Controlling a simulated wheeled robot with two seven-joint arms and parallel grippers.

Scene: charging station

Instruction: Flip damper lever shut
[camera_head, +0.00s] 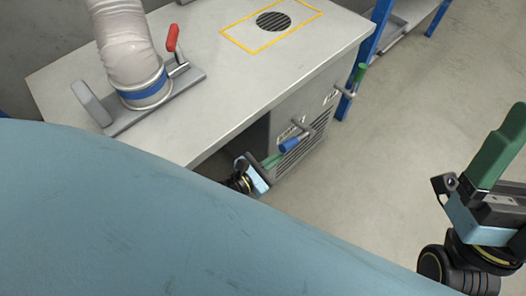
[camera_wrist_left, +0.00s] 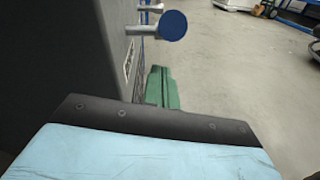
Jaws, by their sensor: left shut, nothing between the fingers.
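No readable label shows which handle is the damper lever. A blue-ended lever (camera_head: 289,145) sticks out of the cabinet front and looms close in the left wrist view (camera_wrist_left: 173,26). A green-ended lever (camera_head: 361,73) is farther right on the same front. A red-handled lever (camera_head: 172,38) stands upright beside the hose on the cabinet top. My left gripper (camera_head: 272,161) is shut and empty, just below and beside the blue end; its green fingers show in the left wrist view (camera_wrist_left: 161,88). Contact cannot be told. My right gripper (camera_head: 507,142) is at the right, away from the levers.
The grey cabinet (camera_head: 240,75) has a yellow-framed grille (camera_head: 273,21) on top and a vent on its front. A pale hose (camera_head: 127,45) rises from a metal plate. A blue-posted rack (camera_head: 378,28) stands behind right. The floor (camera_head: 400,140) right of the cabinet is clear.

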